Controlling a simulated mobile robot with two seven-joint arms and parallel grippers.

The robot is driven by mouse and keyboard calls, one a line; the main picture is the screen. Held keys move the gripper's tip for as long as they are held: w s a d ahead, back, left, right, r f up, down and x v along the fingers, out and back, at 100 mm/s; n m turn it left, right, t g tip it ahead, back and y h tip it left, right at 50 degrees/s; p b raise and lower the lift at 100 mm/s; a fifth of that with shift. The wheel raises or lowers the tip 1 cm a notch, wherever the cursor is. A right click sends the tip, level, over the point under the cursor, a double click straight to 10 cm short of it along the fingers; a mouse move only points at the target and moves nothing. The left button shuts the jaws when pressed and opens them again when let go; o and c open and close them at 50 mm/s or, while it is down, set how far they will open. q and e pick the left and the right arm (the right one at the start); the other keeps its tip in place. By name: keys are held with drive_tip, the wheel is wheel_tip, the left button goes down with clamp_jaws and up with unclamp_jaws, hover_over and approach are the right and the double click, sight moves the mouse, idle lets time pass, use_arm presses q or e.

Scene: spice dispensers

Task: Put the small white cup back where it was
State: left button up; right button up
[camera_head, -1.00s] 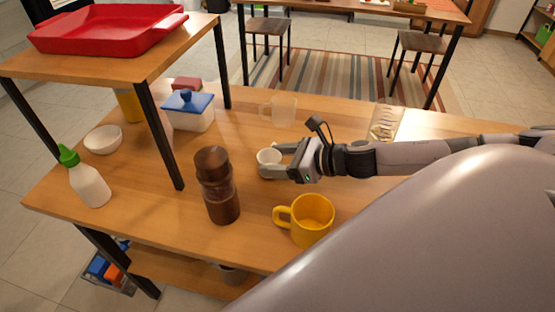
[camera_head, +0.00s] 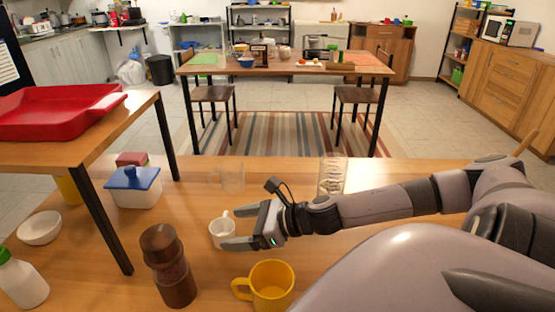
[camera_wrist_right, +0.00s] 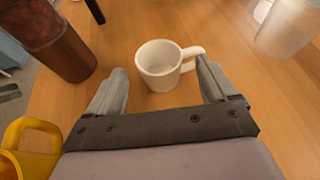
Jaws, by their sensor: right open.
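The small white cup (camera_head: 222,233) stands upright on the wooden table, between the dark pepper mill and my right arm. In the right wrist view the cup (camera_wrist_right: 160,66) sits just ahead of my fingertips, with its handle to the right. My right gripper (camera_head: 230,228) is open, with its fingers level with the table around the near side of the cup. In the wrist view the right gripper (camera_wrist_right: 164,82) has one finger on each side, apart from the cup body; the right finger is close to the handle. My left gripper is not in view.
A dark pepper mill (camera_head: 168,267) and a yellow mug (camera_head: 270,286) stand close in front. A clear glass mug (camera_head: 229,177) is behind the cup. A blue-lidded box (camera_head: 133,188), white bowl (camera_head: 40,228) and raised shelf with a red tray (camera_head: 55,112) are left.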

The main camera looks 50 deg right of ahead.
drive_tip(key=shift+s+d, duration=0.1)
drive_tip(key=shift+s, duration=0.2)
drive_tip(key=shift+s+d+r, duration=0.3)
drive_tip(key=shift+s+r, duration=0.1)
drive_tip(key=shift+s, duration=0.15)
drive_tip(key=shift+v, duration=0.9)
drive_tip(key=shift+s+d+r+p, duration=0.1)
drive_tip(key=shift+s+r+p, duration=0.15)
drive_tip(key=shift+p, duration=0.4)
drive_tip(key=p+v, duration=0.2)
drive_tip(key=v, duration=0.1)
drive_tip(key=shift+d+r+p, duration=0.1)
drive_tip(key=shift+p, duration=0.25)
drive_tip(key=shift+p+v, duration=0.5)
drive_tip(key=shift+v, duration=0.5)
